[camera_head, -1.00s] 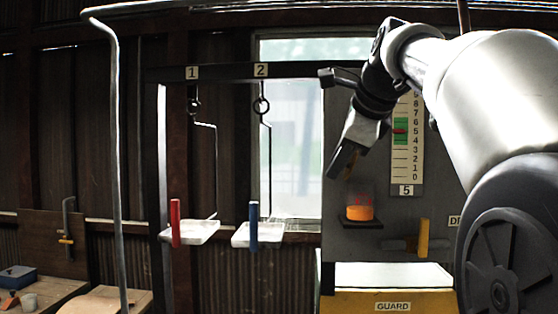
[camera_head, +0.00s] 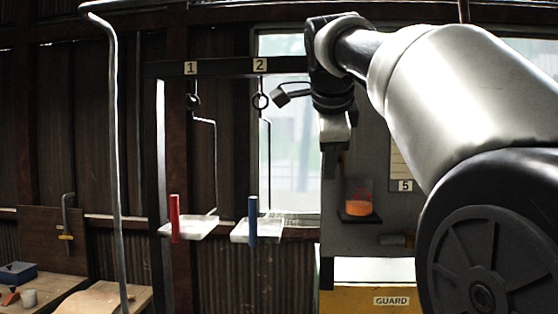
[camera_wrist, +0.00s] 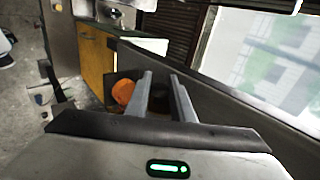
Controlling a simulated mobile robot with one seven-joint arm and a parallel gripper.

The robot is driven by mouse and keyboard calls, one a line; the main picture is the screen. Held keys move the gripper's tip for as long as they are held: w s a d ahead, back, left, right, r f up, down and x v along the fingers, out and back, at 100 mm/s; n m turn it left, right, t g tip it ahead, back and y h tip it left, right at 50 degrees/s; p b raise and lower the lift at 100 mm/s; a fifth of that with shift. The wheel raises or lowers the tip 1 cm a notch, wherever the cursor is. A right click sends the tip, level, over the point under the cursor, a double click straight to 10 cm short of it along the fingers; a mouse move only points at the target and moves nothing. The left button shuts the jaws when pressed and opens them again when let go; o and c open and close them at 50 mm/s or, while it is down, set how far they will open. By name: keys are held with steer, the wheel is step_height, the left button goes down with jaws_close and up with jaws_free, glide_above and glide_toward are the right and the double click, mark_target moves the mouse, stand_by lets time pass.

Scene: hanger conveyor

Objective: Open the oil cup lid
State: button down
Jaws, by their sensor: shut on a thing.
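The oil cup (camera_head: 358,207) is a small clear cup with orange contents on a dark bracket of the grey panel. In the wrist view its round orange part (camera_wrist: 122,92) shows just left of the fingers. My gripper (camera_head: 331,172) points down, left of and above the cup in the head view. In the wrist view the gripper (camera_wrist: 161,76) has its two fingers a small gap apart. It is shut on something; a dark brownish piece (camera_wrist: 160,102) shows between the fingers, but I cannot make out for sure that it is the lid.
A yellow guard box (camera_head: 365,302) is below the panel. To the left, two hangers marked 1 and 2 hang above white trays (camera_head: 258,232) with a red handle (camera_head: 175,218) and a blue handle (camera_head: 253,220). A bench (camera_head: 100,300) stands lower left.

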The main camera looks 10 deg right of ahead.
steer(key=c, duration=1.6)
jaws_free()
steer(key=v, duration=1.7)
steer(key=shift+s+r, duration=0.1)
steer(key=shift+r, duration=0.1)
